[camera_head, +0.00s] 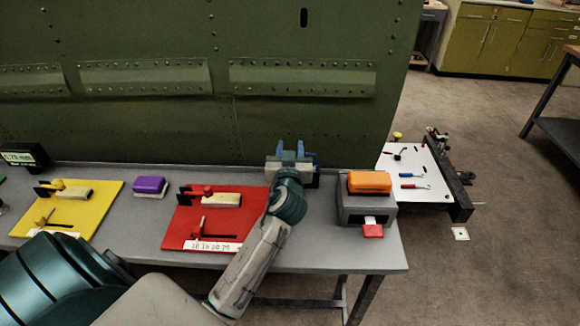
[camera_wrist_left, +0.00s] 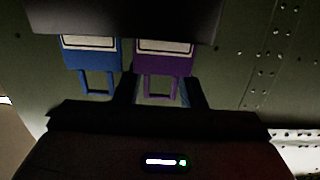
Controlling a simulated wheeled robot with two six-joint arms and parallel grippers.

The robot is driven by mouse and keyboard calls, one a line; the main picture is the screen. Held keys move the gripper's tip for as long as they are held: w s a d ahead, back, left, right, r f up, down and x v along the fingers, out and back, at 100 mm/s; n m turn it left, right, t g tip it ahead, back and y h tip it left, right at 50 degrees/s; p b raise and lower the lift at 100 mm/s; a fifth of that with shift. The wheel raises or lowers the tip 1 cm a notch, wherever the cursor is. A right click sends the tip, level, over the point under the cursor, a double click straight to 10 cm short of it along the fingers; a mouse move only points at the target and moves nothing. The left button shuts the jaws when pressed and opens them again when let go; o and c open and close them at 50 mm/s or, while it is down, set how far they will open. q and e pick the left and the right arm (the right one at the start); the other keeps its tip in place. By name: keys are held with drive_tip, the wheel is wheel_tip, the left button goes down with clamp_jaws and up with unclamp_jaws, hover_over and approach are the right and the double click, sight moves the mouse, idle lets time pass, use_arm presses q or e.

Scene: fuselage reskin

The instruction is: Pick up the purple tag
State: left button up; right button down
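The purple tag (camera_wrist_left: 163,58) shows in the left wrist view with a pale label panel and a purple loop at its lower end; its upper part is cut off by a dark shape. A similar blue tag (camera_wrist_left: 92,55) is beside it on the left. My left gripper (camera_wrist_left: 160,92) is open, its dark fingers on either side of the purple loop; I cannot tell whether they touch it. In the head view my left gripper (camera_head: 292,158) is at the back of the table, near the green panel. I cannot make out the purple tag there. My right gripper is not in view.
The grey table (camera_head: 330,255) holds a yellow board (camera_head: 100,195), a purple block (camera_head: 150,184), a red board (camera_head: 180,230) and a grey box (camera_head: 352,212) with an orange block (camera_head: 369,181) on top. The riveted green panel (camera_head: 200,125) rises behind the table.

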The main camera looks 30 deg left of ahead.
use_arm(q)
clamp_jaws()
idle(0.3)
